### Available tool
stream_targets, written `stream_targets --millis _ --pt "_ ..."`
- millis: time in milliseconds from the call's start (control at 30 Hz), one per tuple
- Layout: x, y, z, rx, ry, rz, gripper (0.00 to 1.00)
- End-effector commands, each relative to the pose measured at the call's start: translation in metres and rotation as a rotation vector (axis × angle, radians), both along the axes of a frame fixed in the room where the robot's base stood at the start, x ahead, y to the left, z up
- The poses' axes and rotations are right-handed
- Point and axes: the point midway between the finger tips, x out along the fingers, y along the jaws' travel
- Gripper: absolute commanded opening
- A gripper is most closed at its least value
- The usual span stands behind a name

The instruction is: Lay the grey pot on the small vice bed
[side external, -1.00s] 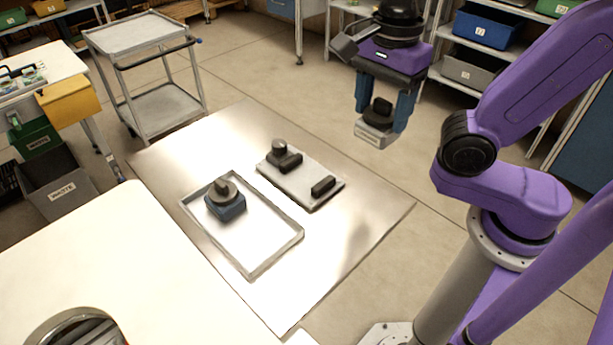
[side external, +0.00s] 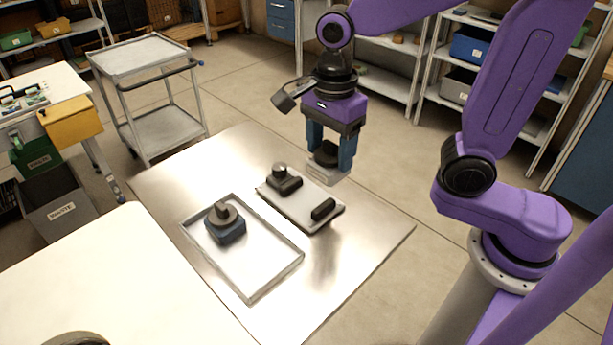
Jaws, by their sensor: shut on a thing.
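The grey pot (side external: 328,174), a pale grey block with a dark round top, hangs upright in my gripper (side external: 330,158). The blue fingers are shut on it from both sides and partly hide its dark top. The small vice bed (side external: 299,206) is a flat grey plate on the metal table, with a dark knobbed jaw (side external: 286,183) at its far left end and a dark bar (side external: 323,208) at its near right end. In the picture, the pot appears just beyond the plate's far right edge, held in the air with a gap below.
A shallow metal tray (side external: 271,279) lies left of the vice bed and holds a blue pot (side external: 226,228) with a dark top. The metal table (side external: 365,229) is bare to the right. A white worktop (side external: 110,270) lies at the front left, and a cart (side external: 165,128) stands behind.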

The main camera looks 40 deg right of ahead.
Motion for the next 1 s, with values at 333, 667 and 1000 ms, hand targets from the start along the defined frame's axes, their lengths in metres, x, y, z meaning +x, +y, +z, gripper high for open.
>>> stream_targets --millis 333,667,1000 --pt "0.029 0.013 -0.04 -0.002 0.004 -0.001 0.13" --pt "0.04 0.017 -0.059 -0.002 0.004 0.001 0.13" --pt "0.04 0.017 -0.084 0.0 0.0 0.0 0.13"
